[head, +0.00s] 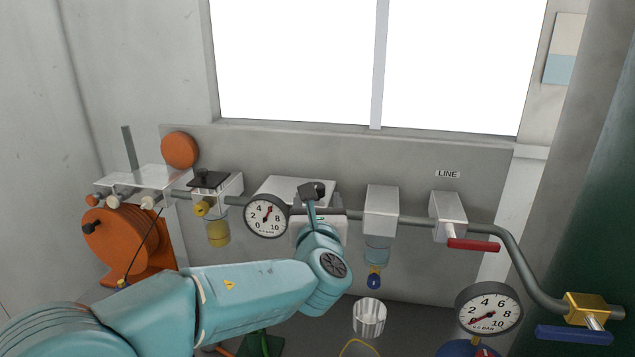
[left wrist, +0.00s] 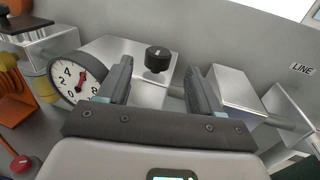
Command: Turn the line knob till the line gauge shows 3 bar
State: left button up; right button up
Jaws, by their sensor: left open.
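The line knob (left wrist: 158,59) is a black ribbed knob with a pale mark, on the silver regulator block (left wrist: 135,85) in the left wrist view. The line gauge (head: 266,216) is a round white dial left of the block. Its red needle points up and slightly right, near 6 bar; the gauge also shows in the left wrist view (left wrist: 78,80). My left gripper (left wrist: 158,72) is open, with its fingers either side of the knob in that view and gaps to both. In the head view my wrist hides most of this gripper (head: 318,213) and the knob. My right gripper is not in view.
Right along the pipe are a silver filter block (head: 382,205) and a red-handled valve (head: 472,244) under the LINE label (head: 447,174). A second gauge (head: 488,308) reads near zero, beside a blue-handled valve (head: 573,334). An orange reel (head: 122,238) stands left.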

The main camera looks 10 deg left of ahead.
aim_at(317, 189)
pick_arm(q)
jog(key=p+x, duration=0.1)
jog(key=x, duration=0.3)
jog(key=shift+w+a+r, duration=0.15)
jog(key=shift+a, duration=0.05)
jog(key=shift+w, duration=0.6)
jog(key=shift+s, duration=0.1)
jog(key=shift+a, duration=0.1)
jog(key=c, duration=1.1)
jog(key=shift+o, duration=0.2)
jog(key=shift+y+p, duration=0.3)
jog(key=shift+p, duration=0.1)
